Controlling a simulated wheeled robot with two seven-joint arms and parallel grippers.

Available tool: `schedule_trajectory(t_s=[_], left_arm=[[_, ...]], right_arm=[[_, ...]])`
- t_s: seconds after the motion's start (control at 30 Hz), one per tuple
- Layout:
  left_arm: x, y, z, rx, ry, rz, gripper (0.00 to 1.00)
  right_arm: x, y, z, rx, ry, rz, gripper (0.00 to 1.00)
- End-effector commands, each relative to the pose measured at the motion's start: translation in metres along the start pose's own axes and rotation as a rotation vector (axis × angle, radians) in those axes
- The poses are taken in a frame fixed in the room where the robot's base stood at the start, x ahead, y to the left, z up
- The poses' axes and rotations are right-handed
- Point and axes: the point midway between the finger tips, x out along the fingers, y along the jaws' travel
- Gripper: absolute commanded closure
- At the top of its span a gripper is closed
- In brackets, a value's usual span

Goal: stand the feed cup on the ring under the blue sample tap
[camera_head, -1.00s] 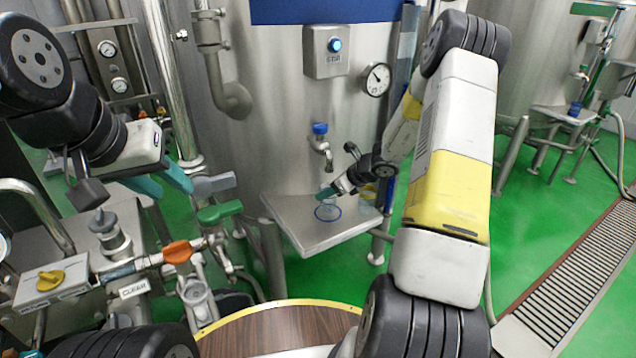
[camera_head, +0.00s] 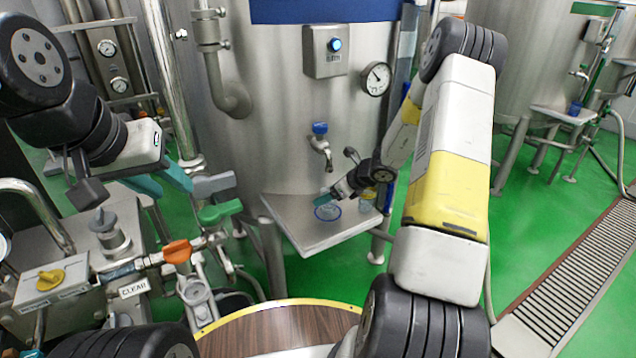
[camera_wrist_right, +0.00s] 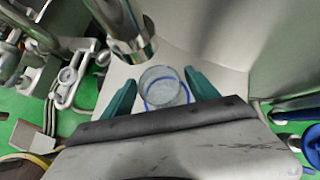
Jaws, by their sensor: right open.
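The clear feed cup (camera_wrist_right: 160,84) shows in the right wrist view between my right gripper's (camera_wrist_right: 160,92) two teal fingers, with gaps at its sides. The blue ring (camera_wrist_right: 180,104) shows around its lower part, and the cup appears upright on it. In the head view the ring (camera_head: 327,218) lies on a steel shelf (camera_head: 310,240), below the blue sample tap (camera_head: 320,141). My right gripper (camera_head: 325,197) is open there and partly covers the cup. My left gripper (camera_head: 162,184) is open and empty at the left, away from the shelf.
The steel tank (camera_head: 265,120) rises behind the shelf. Pipes with an orange valve handle (camera_head: 177,252) and a green one (camera_head: 220,211) stand at the left. A round wooden table (camera_head: 280,332) is in front.

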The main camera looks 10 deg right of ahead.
Motion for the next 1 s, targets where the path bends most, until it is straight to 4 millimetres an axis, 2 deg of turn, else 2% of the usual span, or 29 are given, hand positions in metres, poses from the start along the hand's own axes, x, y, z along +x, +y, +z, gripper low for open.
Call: schedule_trajectory(t_s=[0.17,0.5,0.73,0.87,0.97,1.0], left_arm=[[0.000,0.000,0.000,0.000,0.000,0.000,0.64],[0.000,0.000,0.000,0.000,0.000,0.000,0.64],[0.000,0.000,0.000,0.000,0.000,0.000,0.64],[0.000,0.000,0.000,0.000,0.000,0.000,0.64],[0.000,0.000,0.000,0.000,0.000,0.000,0.64],[0.000,0.000,0.000,0.000,0.000,0.000,0.64]], right_arm=[[-0.023,-0.001,0.001,-0.002,0.000,-0.003,0.32],[-0.095,-0.001,0.001,-0.002,0.000,-0.003,0.32],[-0.119,0.001,0.002,-0.009,0.000,0.000,0.32],[-0.135,0.017,0.024,-0.143,0.001,0.019,0.32],[-0.160,0.048,0.057,-0.391,0.009,0.051,0.32],[-0.173,0.065,0.071,-0.519,0.014,0.067,0.32]])
